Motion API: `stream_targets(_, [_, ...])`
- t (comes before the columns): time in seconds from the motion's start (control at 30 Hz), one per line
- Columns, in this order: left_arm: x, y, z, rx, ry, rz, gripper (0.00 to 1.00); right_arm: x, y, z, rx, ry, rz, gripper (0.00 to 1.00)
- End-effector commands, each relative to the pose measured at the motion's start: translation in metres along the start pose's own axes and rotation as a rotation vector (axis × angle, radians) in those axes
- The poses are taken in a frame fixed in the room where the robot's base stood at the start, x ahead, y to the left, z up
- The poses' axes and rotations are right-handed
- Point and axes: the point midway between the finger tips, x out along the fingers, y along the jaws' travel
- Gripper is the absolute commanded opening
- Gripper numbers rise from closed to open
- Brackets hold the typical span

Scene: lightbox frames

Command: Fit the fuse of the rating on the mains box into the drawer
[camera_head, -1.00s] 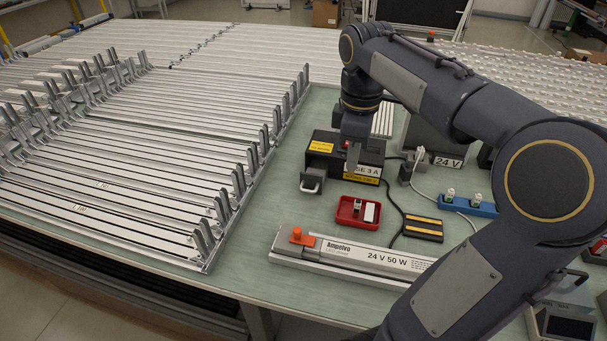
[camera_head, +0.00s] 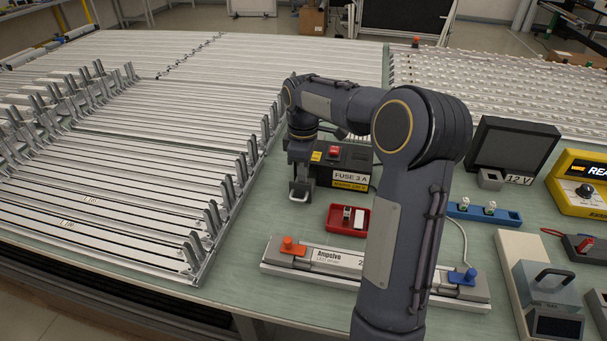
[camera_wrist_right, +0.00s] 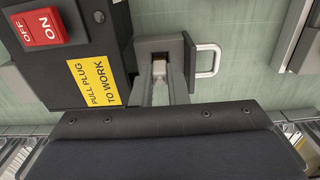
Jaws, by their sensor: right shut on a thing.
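The black mains box (camera_head: 358,160) bears a white "FUSE 3 A" label and a red switch (camera_wrist_right: 40,27), with OFF and ON lettering in the right wrist view. The small grey drawer (camera_wrist_right: 160,44) stands out beside the box, its pale handle (camera_wrist_right: 214,60) pointing away from it. My right gripper (camera_head: 299,188) is over the drawer, pointing down. Its fingers (camera_wrist_right: 162,84) are shut on a small pale fuse (camera_wrist_right: 159,69), at the drawer's opening. Whether the fuse is seated cannot be told. My left gripper is not in view.
A red tray (camera_head: 335,220) holding small pieces lies in front of the box. A lamp bar (camera_head: 330,257) with orange and blue end clamps lies nearer. A blue holder (camera_head: 508,217) and a 12 V unit (camera_head: 515,150) stand right. Metal racks fill the left.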

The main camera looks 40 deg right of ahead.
Motion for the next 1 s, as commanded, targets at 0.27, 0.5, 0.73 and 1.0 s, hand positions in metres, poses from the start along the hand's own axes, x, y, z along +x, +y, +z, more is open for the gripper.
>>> stream_targets(0.27, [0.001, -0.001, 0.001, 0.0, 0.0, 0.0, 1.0, 0.015, 0.0, 0.001, 0.0, 0.0, 0.0, 0.0])
stream_targets(0.5, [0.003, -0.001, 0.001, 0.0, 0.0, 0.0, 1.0, 0.018, 0.0, 0.001, 0.0, 0.001, 0.001, 0.17])
stream_targets(0.73, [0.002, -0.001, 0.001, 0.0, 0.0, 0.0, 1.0, 0.018, 0.0, 0.001, 0.0, 0.001, 0.0, 0.23])
stream_targets(1.0, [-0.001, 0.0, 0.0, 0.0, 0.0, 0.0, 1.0, -0.001, 0.0, 0.0, 0.0, 0.003, 0.003, 0.23])
